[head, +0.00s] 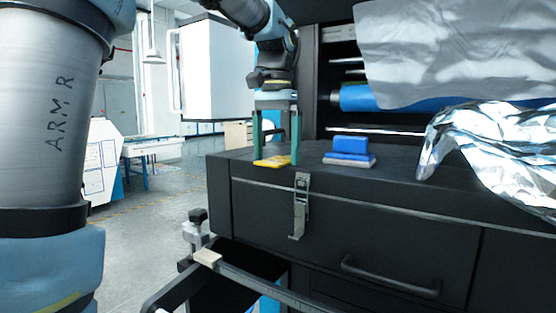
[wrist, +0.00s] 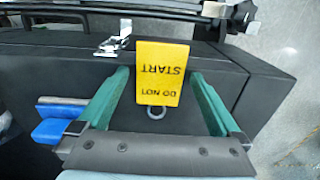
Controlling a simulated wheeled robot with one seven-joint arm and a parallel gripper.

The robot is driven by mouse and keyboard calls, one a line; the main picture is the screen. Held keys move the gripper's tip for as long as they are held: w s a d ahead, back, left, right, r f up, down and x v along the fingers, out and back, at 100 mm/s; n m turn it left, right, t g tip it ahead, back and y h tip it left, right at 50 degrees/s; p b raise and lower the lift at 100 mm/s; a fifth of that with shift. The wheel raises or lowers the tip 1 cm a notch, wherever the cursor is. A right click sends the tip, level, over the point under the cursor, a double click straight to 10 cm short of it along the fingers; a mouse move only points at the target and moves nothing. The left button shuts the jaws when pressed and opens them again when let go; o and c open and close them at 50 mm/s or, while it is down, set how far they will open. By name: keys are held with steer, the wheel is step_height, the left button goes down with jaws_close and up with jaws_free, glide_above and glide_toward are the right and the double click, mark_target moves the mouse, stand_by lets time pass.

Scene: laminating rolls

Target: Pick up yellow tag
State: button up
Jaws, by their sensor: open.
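The yellow tag (wrist: 161,73) lies on the black cabinet top and reads "DO NOT START" upside down in the wrist view, with a small metal ring (wrist: 156,113) at its near end. In the head view the yellow tag (head: 272,162) lies near the top's left end. My gripper (head: 276,160) points down over the tag, its green fingers open on both sides of it. In the wrist view my gripper (wrist: 161,78) has one finger left and one right of the tag, with gaps between. The fingers are not closed on it.
A blue block on a pale base (head: 350,152) stands right of my gripper. Crumpled silver foil (head: 500,150) covers the cabinet's right end. A metal latch (head: 301,205) is on the cabinet front, below the tag.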

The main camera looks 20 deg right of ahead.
mark_target(276, 160)
steer(key=shift+c, duration=0.2)
steer(key=c, duration=1.2)
step_height(276, 160, up, 10)
steer(key=shift+b, duration=0.45)
